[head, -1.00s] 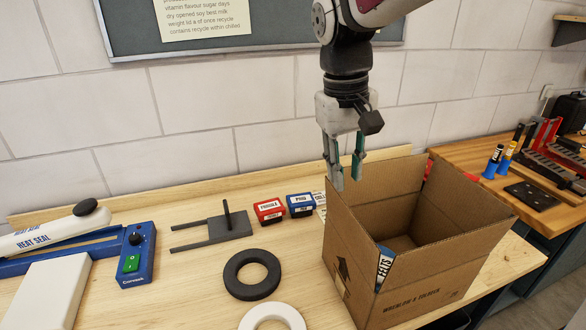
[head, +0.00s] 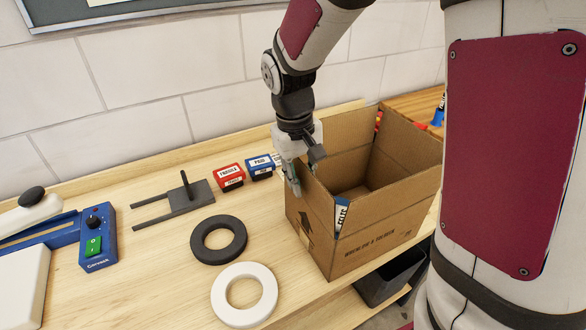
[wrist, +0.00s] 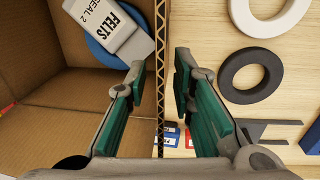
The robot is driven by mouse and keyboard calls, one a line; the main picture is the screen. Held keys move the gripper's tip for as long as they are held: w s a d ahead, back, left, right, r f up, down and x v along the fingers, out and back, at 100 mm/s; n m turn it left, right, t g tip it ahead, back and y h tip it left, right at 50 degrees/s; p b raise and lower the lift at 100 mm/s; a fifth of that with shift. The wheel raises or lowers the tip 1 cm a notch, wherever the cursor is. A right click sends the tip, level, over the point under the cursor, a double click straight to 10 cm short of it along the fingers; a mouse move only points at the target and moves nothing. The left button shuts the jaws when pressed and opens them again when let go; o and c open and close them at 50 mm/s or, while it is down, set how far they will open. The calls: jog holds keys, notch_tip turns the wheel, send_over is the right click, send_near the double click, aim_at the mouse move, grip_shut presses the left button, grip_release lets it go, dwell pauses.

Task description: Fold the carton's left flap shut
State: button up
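The brown cardboard carton (head: 370,245) stands open at the bench's right end, its flaps upright. Its left flap (head: 316,207) stands up, seen edge-on in the wrist view (wrist: 160,50). My gripper (head: 297,181) points down at the flap's top edge. In the wrist view my gripper (wrist: 159,90) is open, with one green-padded finger on each side of the edge. Gaps show between the pads and the cardboard, so it does not clasp it.
Left of the carton lie a black ring (head: 205,250), a white ring (head: 222,300), a dark forked plate (head: 190,197), a red box (head: 228,178) and a blue box (head: 259,167). A heat sealer (head: 98,245) stands farther left. A black bin (head: 390,278) is below the bench.

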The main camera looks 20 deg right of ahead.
jog(key=shift+f, duration=0.25)
grip_shut()
jog(key=shift+d, duration=0.15)
